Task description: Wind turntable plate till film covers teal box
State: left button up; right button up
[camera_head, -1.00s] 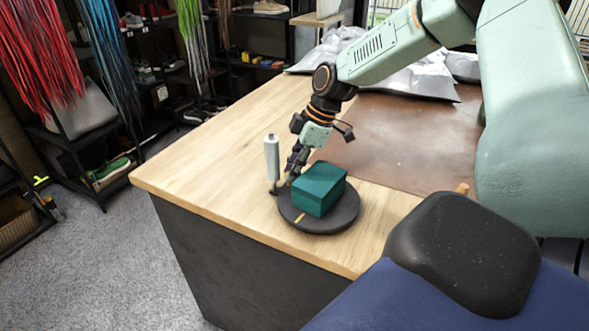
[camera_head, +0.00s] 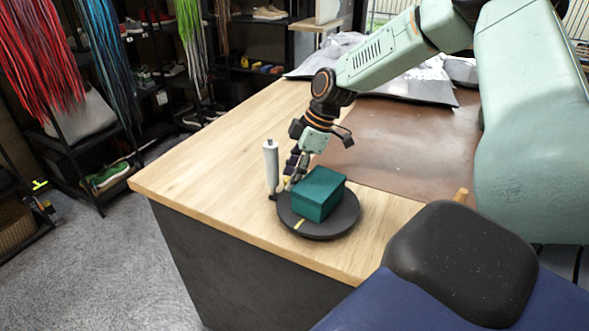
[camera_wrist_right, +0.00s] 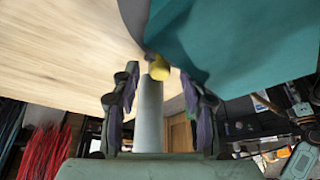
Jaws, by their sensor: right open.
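The teal box (camera_head: 320,192) sits on the round dark turntable plate (camera_head: 325,231) near the table corner. A yellow mark shows on the plate's front. A pale upright film roll (camera_head: 271,166) stands just left of the plate; it also shows in the right wrist view (camera_wrist_right: 149,118). I see no film on the box's visible faces. A small yellow peg (camera_wrist_right: 159,68) is beside the box. My right gripper (camera_head: 292,176) is behind the box, close to the roll. Its fingers are apart in the right wrist view, with the peg ahead between them. My left gripper is not in view.
The wooden table (camera_head: 215,160) has free room left of the roll. A brown mat (camera_head: 410,140) lies to the right, with crumpled grey-white bags (camera_head: 420,82) behind it. Shelves with shoes and hanging laces stand beyond.

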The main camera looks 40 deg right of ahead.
jog(key=v, duration=1.1)
jog(key=shift+d+r, duration=0.15)
jog(key=shift+r, duration=0.25)
